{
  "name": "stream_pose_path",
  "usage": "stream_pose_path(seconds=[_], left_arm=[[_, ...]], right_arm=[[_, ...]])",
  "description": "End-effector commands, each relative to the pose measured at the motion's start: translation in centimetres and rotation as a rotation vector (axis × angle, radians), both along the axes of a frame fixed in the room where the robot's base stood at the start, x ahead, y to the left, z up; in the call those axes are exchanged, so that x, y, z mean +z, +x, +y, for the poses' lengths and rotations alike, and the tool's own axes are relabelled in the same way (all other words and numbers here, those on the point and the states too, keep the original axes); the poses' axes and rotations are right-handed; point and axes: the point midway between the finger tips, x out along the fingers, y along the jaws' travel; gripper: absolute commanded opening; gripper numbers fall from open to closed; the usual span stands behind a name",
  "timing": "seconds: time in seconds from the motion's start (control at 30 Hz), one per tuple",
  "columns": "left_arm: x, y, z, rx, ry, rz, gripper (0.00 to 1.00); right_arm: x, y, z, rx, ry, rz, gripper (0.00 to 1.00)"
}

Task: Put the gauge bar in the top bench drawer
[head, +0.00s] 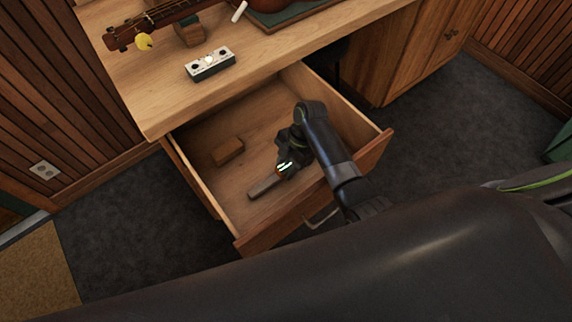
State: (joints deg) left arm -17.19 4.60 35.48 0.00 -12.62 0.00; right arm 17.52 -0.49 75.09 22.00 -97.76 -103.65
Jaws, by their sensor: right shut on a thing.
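The top bench drawer (246,242) is pulled open below the bench top. The gauge bar (263,187) is a small flat grey-brown bar. My right gripper (284,171) is shut on one end of it, inside the drawer's walls. The bar is at or just above the drawer floor; I cannot tell whether it touches. My left gripper is not in view.
A small wooden block (228,151) lies in the drawer, left of my right gripper. On the bench top (150,95) are a white-topped box with knobs (210,64), a ukulele (160,17) and a green mat (285,14). The drawer floor has free room.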

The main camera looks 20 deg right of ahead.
Motion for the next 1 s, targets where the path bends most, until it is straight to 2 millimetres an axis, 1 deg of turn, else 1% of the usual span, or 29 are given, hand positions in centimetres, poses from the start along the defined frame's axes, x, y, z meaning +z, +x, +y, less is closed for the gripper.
stream_pose_path(seconds=[0.27, 0.6, 0.87, 0.9, 1.0], left_arm=[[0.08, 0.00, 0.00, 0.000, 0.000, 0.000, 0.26], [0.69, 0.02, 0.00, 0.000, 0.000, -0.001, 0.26], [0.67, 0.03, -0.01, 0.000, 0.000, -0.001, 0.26], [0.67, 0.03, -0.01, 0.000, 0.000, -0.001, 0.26], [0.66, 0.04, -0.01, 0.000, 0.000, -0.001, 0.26]], right_arm=[[0.08, 0.02, 0.02, 0.000, 0.000, -0.001, 0.00], [0.15, -0.01, 0.02, 0.000, 0.000, -0.001, 0.00], [0.08, -0.01, 0.03, 0.000, 0.000, -0.001, 0.00], [0.08, 0.00, 0.03, 0.000, 0.000, -0.001, 0.36], [0.08, -0.01, 0.03, 0.000, 0.000, -0.001, 0.49]])
